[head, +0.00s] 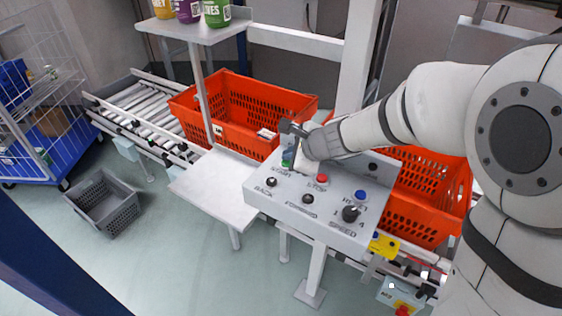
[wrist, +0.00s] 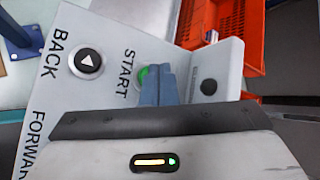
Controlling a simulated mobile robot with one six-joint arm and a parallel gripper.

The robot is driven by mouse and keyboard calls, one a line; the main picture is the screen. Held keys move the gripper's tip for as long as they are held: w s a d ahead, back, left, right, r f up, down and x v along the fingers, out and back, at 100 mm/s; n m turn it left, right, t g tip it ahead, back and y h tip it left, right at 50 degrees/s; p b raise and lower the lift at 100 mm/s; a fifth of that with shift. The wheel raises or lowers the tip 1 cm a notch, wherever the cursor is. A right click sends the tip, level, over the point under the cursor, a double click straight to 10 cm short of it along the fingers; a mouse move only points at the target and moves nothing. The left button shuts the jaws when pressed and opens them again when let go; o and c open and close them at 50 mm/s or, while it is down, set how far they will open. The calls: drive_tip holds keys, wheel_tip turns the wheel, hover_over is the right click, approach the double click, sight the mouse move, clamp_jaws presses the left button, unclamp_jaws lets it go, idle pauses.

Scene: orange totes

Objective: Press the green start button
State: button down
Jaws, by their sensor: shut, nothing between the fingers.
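The green start button (wrist: 142,76) sits on the grey control panel (head: 262,197) above the word START. In the wrist view my gripper's shut fingers (wrist: 160,72) cover its right part. In the head view a little green of the button (head: 286,163) shows beside my gripper (head: 290,155). The fingers are together and empty, at or just over the button. I cannot tell whether they touch it or whether it is pressed in.
The panel also carries a black BACK button (head: 271,181), a FORWARD button (head: 308,198), a red button (head: 322,178), a blue RESET button (head: 360,195) and a SPEED knob (head: 350,213). Orange totes (head: 240,100) stand behind it. A grey crate (head: 104,203) lies on the floor.

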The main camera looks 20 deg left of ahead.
drive_tip(key=shift+f+b, duration=0.5)
idle(0.3)
drive_tip(key=shift+r, duration=0.15)
drive_tip(key=shift+r+p, duration=0.75)
wheel_tip(320, 180, up, 5)
drive_tip(key=p, duration=0.4)
drive_tip(key=shift+r+p, duration=0.1)
drive_tip(key=shift+p, duration=0.25)
idle(0.5)
